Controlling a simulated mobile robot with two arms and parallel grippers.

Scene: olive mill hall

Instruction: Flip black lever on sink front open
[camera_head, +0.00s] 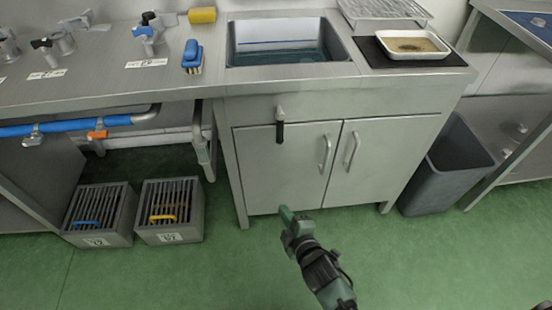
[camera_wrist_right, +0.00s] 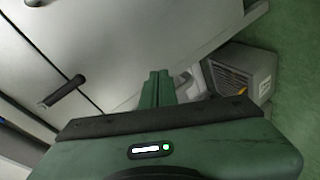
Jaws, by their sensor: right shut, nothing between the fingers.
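The black lever (camera_head: 280,132) hangs straight down from a grey pivot on the sink front, its lower end over the top of the left cabinet door. The sink basin (camera_head: 240,60) above it holds water. In the right wrist view a dark lever (camera_wrist_right: 62,92), seemingly the same one, lies left of the fingers and crosses a panel seam. My right gripper (camera_head: 286,214) is shut and empty, low in front of the cabinet, below and apart from the lever. Its green fingers also show in the wrist view (camera_wrist_right: 156,88). My left gripper is not in view.
Two cabinet doors (camera_head: 285,180) with upright bar handles are shut. Two slatted crates (camera_head: 175,238) stand on the green floor at left, a grey bin (camera_head: 440,185) at right. A blue brush (camera_head: 192,55) and a white tray (camera_head: 405,52) lie on the counter. Floor before the cabinet is clear.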

